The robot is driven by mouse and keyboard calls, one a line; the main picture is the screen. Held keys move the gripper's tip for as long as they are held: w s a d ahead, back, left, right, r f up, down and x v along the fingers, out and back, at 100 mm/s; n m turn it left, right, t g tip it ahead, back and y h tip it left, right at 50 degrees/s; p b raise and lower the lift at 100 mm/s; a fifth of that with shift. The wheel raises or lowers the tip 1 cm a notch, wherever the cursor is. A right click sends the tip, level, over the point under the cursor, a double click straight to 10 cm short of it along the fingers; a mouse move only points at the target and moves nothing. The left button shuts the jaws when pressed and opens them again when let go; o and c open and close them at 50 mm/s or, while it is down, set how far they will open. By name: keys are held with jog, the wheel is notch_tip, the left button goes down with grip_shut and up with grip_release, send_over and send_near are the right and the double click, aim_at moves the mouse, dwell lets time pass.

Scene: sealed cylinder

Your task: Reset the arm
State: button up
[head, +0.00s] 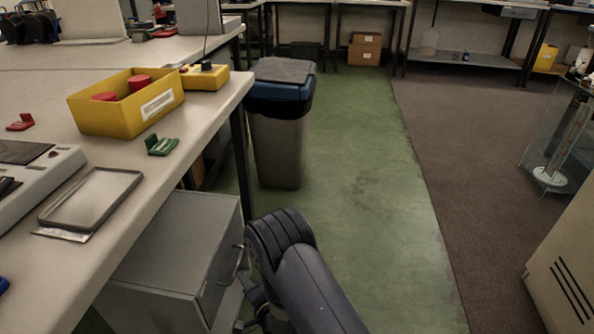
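My arm (300,280) shows at the bottom centre of the head view as dark, rounded links. It is folded low beside the grey drawer cabinet (185,255), to the right of the table. Some darker parts of it show at the bottom edge, partly hidden behind the links. The fingers of my gripper do not show. Two red cylinders (139,82) are in a yellow bin (122,113) with a white label on the table, well above and left of my arm.
The table (150,205) on the left holds a grey tray (90,200), a green holder (161,145), a red holder (20,122) and a grey device (35,190). A bin with a blue rim (278,140) stands beyond my arm. The green floor (370,200) is clear.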

aim_at(236, 266)
jog(key=b+x, duration=0.2)
jog(key=x, duration=0.5)
jog(key=shift+f, duration=0.15)
jog(key=shift+w+d, duration=0.1)
jog(key=shift+w, duration=0.2)
jog(key=shift+s+d, duration=0.2)
jog(key=shift+d, duration=1.4)
jog(key=shift+a, duration=0.15)
